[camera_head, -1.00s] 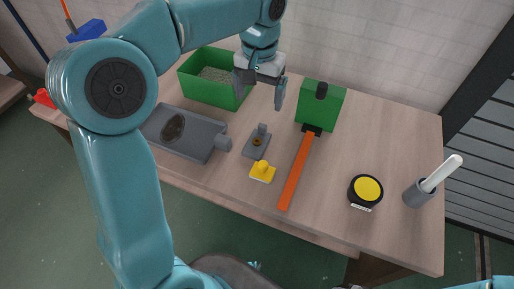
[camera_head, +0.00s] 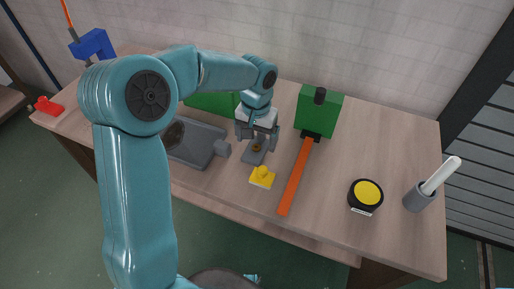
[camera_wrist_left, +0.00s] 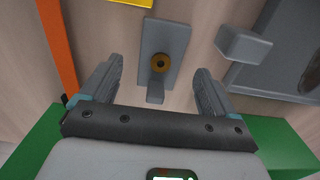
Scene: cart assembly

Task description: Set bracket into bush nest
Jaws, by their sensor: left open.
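A small grey plate with a brass-coloured ring and an upright grey tab, which looks like the bracket (camera_head: 253,157), lies on the wooden table. It also shows in the left wrist view (camera_wrist_left: 172,45), flat below the fingers. My left gripper (camera_head: 257,138) is open and empty over its tab end. In the left wrist view the two fingers (camera_wrist_left: 158,70) stand on either side of the tab, apart from it. I cannot tell for sure which thing is the bush nest. A grey tray (camera_head: 197,143) with a dark oval and a block at its corner lies to the left.
A yellow knobbed piece (camera_head: 262,178) lies just in front. An orange bar (camera_head: 295,178) runs from a green block (camera_head: 318,110). A green bin (camera_head: 212,104) stands behind, partly hidden by my arm. A yellow-topped black disc (camera_head: 366,194) and grey cup (camera_head: 417,197) stand right.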

